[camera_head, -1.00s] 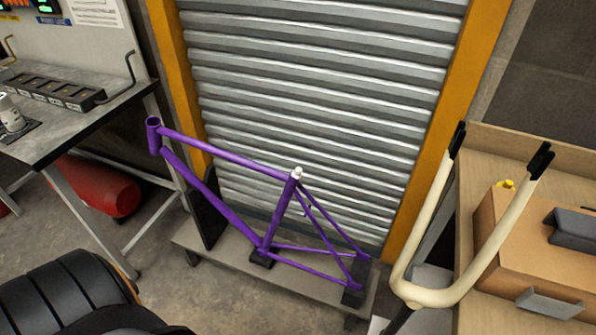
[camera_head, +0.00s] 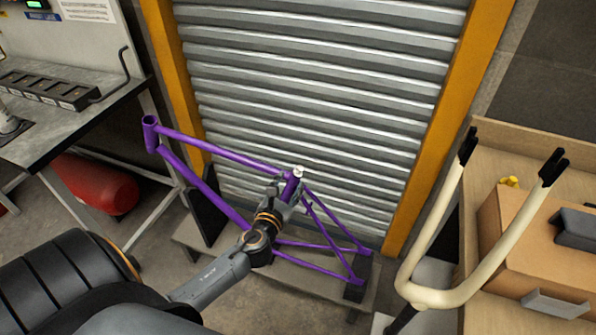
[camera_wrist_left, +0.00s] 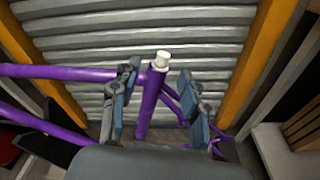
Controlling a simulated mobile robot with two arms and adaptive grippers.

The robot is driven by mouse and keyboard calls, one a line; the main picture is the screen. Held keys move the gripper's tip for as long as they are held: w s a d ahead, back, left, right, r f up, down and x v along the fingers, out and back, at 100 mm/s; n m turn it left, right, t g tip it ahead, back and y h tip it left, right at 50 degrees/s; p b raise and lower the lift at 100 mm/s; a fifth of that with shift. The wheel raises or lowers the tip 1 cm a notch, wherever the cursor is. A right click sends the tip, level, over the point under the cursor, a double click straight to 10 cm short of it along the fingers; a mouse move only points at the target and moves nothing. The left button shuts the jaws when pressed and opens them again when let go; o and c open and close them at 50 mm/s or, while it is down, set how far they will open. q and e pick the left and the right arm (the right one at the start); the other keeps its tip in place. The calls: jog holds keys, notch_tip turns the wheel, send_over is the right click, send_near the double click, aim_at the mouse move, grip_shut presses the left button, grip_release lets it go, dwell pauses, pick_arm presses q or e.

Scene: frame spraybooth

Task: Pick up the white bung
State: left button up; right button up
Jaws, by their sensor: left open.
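The white bung (camera_head: 299,172) sits in the top of the purple bicycle frame's (camera_head: 210,150) upright seat tube. It also shows in the left wrist view (camera_wrist_left: 162,58), at the tube's top end. My left gripper (camera_head: 293,190) comes in from the lower left, close to the seat tube top. In the left wrist view my left gripper (camera_wrist_left: 158,98) is open, with one finger on each side of the purple tube in the picture. The bung appears beyond and between the fingertips. Whether the fingers touch the tube cannot be told. My right gripper is not seen.
The frame stands on a low grey platform (camera_head: 187,238) before a ribbed metal shutter (camera_head: 310,80). A workbench (camera_head: 45,130) is at left, with a red cylinder (camera_head: 97,185) below. At right are a cream forked holder (camera_head: 440,295) and a wooden bench with a cardboard box (camera_head: 495,230).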

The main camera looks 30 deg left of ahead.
aim_at(300, 169)
pick_arm(q)
jog(key=x, duration=0.9)
jog(key=shift+d+f, duration=0.15)
jog(key=shift+d, duration=0.2)
grip_shut()
